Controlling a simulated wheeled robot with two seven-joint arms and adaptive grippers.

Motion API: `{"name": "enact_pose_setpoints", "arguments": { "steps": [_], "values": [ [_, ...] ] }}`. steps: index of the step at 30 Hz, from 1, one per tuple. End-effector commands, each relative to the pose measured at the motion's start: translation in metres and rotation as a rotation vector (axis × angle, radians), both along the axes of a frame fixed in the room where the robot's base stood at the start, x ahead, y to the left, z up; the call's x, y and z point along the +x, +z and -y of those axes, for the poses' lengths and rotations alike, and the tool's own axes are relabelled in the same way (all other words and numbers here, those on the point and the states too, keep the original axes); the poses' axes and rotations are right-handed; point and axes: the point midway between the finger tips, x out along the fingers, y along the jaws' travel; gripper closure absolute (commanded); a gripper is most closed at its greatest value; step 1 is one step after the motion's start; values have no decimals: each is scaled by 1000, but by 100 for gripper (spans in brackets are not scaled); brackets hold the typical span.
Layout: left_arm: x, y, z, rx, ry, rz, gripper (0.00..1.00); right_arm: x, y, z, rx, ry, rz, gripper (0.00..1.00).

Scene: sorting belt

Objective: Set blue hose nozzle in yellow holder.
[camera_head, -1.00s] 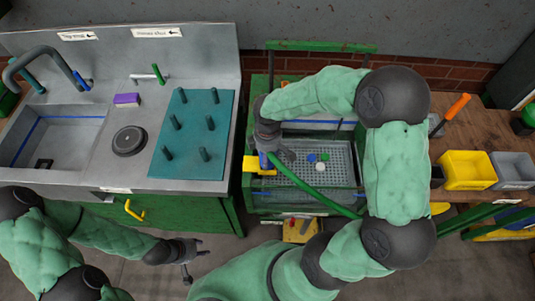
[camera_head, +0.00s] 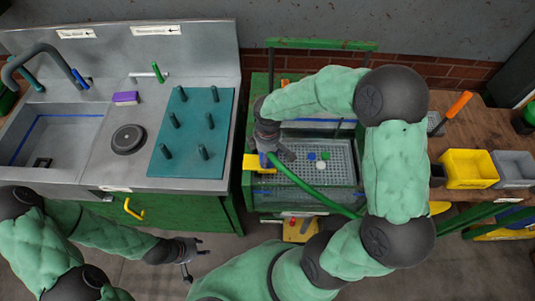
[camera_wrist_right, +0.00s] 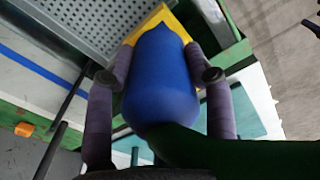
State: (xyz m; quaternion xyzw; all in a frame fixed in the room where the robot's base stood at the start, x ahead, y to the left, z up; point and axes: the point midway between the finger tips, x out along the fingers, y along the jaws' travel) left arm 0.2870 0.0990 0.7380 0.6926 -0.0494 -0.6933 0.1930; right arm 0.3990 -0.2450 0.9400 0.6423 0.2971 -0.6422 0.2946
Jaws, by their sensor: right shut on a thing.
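My right gripper (camera_head: 272,157) is shut on the blue hose nozzle (camera_wrist_right: 162,80) at the belt cart's left front corner. The nozzle is mostly covered by the gripper in the head view, where a bit of blue (camera_head: 263,160) shows. Its tip points at the yellow holder (camera_head: 254,164), which also shows behind the nozzle in the right wrist view (camera_wrist_right: 174,20). I cannot tell whether the nozzle is seated. A green hose (camera_head: 312,191) trails from it. My left gripper (camera_head: 194,264) is open and empty in front of the sink cabinet.
A perforated tray (camera_head: 340,170) holding small blue, green and white pieces lies right of the holder. The steel sink counter (camera_head: 100,150) with a teal peg board (camera_head: 190,130) stands left. Yellow (camera_head: 467,168) and grey (camera_head: 514,168) bins are on the right bench.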

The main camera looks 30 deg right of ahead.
Motion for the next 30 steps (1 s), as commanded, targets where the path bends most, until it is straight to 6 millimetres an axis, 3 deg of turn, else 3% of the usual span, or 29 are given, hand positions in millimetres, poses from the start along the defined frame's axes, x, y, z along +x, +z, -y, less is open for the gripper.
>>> {"name": "enact_pose_setpoints", "arguments": {
  "steps": [1, 2, 4, 5, 14, 19, 30],
  "values": [
    [0, 0, 0, 0, 0, 0, 60, 0, 0, 0, 0, 0, 0, 70],
    [0, 0, 0, 0, 0, 0, 60, 0, 0, 0, 0, 0, 0, 41],
    [0, 0, 0, 0, 0, 0, 60, 0, 0, 0, 0, 0, 0, 21],
    [0, 0, 0, 0, 0, 0, 60, 0, 0, 0, 0, 0, 0, 19],
    [0, 0, 0, 0, 0, 0, 60, 0, 0, 0, 0, 0, -1, 19],
    [0, 0, 0, 0, 0, 0, 60, 1, 10, 0, -1, 0, 1, 19],
    [0, 0, 0, 0, 0, 0, 60, 1, 78, 0, 0, 0, 4, 19]
  ]
}}
